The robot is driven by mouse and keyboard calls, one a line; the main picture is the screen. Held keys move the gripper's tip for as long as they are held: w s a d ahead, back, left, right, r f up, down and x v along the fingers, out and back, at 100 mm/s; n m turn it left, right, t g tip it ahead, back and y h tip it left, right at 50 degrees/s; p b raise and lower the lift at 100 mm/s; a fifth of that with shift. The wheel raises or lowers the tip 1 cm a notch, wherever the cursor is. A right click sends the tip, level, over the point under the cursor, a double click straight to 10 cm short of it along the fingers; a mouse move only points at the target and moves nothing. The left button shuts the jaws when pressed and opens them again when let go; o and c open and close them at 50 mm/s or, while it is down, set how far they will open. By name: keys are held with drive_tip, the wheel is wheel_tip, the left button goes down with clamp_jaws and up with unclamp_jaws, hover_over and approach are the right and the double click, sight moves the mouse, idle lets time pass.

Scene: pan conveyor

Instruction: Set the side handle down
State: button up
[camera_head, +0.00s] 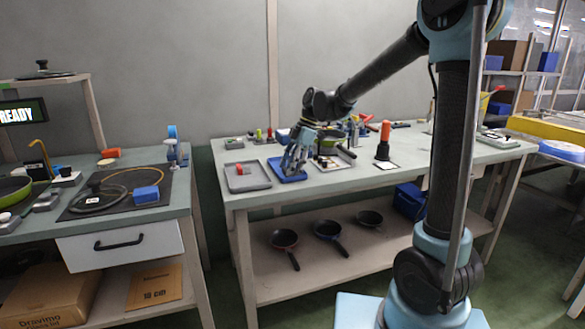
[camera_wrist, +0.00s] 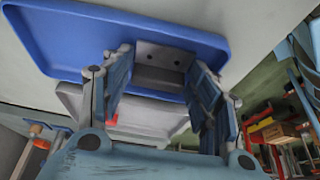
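My gripper (camera_head: 295,152) is low over the blue tray (camera_head: 287,177) on the middle workbench. In the wrist view the two fingers of my gripper (camera_wrist: 163,75) stand on either side of a grey block with two dark holes, which I take for the side handle (camera_wrist: 163,56). The block fills the gap between the fingertips, and the gripper looks shut on it. Behind it is the blue tray (camera_wrist: 75,40). The block overlaps the tray in view; I cannot tell whether it touches the tray. In the head view the fingers hide the side handle.
A grey tray (camera_head: 247,184) with a red piece stands just left of the blue tray. A pale board (camera_head: 330,165) with parts is close on the right, and an orange-topped tool (camera_head: 384,140) stands farther right. Several pans (camera_head: 328,230) lie on the shelf below.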

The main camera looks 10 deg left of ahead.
drive_tip(key=shift+r, duration=0.1)
drive_tip(key=v, duration=1.2)
drive_tip(key=s+d+f+m+t, duration=0.1)
drive_tip(key=s+d+m, duration=0.15)
drive_tip(key=d, duration=0.35)
drive_tip(key=s+d+f+m+t, duration=0.1)
drive_tip(key=s+d+m, duration=0.1)
drive_tip(key=d+m, duration=0.35)
drive_tip(key=s+d+f+m+t+h, duration=0.1)
drive_tip(key=s+d+f+m+h, duration=0.1)
drive_tip(key=s+d+f+m, duration=0.6)
drive_tip(key=s+d+f+m+t+h, duration=0.1)
drive_tip(key=s+d+f+m, duration=0.7)
drive_tip(key=d, duration=0.8)
drive_tip(key=s+f+h, duration=0.1)
drive_tip(key=s+f, duration=0.1)
drive_tip(key=s, duration=0.1)
drive_tip(key=shift+s+d+f+t, duration=0.15)
drive_tip(key=shift+s+f+t, duration=0.15)
drive_tip(key=shift+s+f, duration=0.1)
